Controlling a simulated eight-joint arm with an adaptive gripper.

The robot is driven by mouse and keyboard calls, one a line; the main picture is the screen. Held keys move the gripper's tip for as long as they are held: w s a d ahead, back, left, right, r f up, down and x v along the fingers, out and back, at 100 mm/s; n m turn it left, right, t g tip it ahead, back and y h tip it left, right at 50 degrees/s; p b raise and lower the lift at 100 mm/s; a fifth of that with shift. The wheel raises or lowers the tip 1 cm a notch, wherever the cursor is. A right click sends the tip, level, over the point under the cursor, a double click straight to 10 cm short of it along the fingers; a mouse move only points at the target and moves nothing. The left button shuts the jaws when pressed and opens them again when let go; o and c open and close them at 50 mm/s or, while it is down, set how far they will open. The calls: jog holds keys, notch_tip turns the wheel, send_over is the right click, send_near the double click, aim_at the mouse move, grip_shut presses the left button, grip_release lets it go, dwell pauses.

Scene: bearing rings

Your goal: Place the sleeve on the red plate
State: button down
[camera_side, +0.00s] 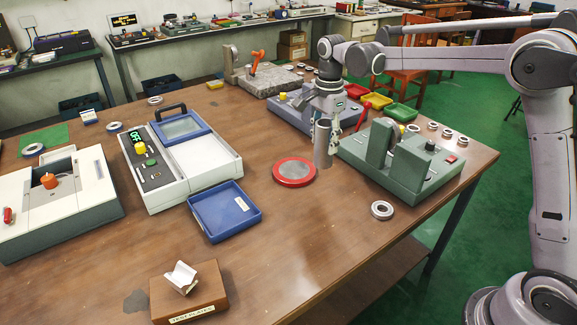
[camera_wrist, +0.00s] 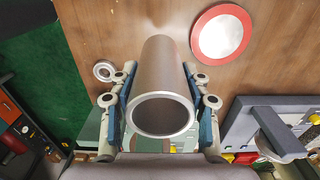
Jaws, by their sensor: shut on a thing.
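The sleeve (camera_side: 322,146) is a grey metal tube. It hangs upright from my gripper (camera_side: 338,116) in the side view, just right of the red plate. The wrist view shows the sleeve (camera_wrist: 162,85) end-on between the two fingers of my gripper (camera_wrist: 160,105), which are shut on it. The red plate (camera_side: 294,172) is a round disc with a red rim and grey centre, lying flat and empty on the table. In the wrist view the red plate (camera_wrist: 222,34) is at the upper right, apart from the sleeve. Whether the sleeve's lower end touches the table is unclear.
A green fixture (camera_side: 405,165) stands close right of the sleeve. A loose bearing ring (camera_side: 382,210) lies in front of it. A blue tray (camera_side: 224,212) is left of the plate, and a blue-grey device (camera_side: 300,108) stands behind.

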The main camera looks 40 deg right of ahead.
jog(key=w+d, duration=0.4)
jog(key=d, duration=0.6)
send_over(300, 174)
jog(key=shift+f, duration=5.4)
jog(key=shift+f, duration=0.15)
jog(key=c, duration=0.6)
grip_release()
jog(key=shift+c, duration=0.2)
